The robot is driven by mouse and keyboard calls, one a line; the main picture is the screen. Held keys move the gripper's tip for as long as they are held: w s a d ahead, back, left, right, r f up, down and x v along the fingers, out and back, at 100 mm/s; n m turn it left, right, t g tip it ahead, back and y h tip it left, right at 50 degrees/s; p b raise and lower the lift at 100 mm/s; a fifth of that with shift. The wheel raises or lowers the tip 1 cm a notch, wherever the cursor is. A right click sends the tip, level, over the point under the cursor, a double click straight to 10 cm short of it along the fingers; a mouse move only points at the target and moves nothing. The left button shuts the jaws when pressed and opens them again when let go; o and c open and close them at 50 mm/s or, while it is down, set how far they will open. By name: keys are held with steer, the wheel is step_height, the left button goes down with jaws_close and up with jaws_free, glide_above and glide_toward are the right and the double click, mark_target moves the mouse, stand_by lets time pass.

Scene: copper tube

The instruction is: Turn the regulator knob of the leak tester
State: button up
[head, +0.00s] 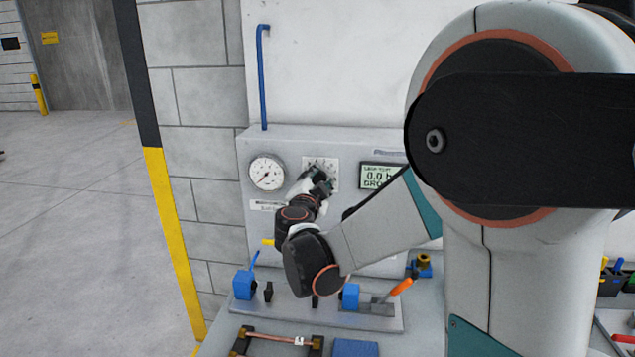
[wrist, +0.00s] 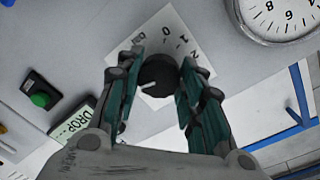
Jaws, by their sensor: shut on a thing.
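The leak tester (head: 370,147) is a grey panel box standing at the back of the bench. Its regulator knob (wrist: 158,75) is black and round with a white pointer mark, on a white scale plate (wrist: 165,35) with numbers. In the wrist view my gripper (wrist: 160,82) has its two fingers on either side of the knob, shut on it. In the head view my gripper (head: 318,178) is at the scale plate (head: 328,163) and hides the knob. The display (head: 381,176) reads about 0.0 and "DROP"; part of it is hidden by my arm.
A round gauge (head: 267,172) is left of the knob, and also shows in the wrist view (wrist: 283,12). A green button (wrist: 40,100) is on the panel. Blue clamps (head: 243,284) and an orange-handled lever (head: 401,287) stand below. A copper tube (head: 272,338) lies in front.

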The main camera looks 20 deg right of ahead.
steer(key=shift+f, duration=0.15)
steer(key=o, duration=1.1)
steer(key=shift+s+a, duration=0.1)
steer(key=v, duration=1.2)
steer(key=shift+c, duration=0.2)
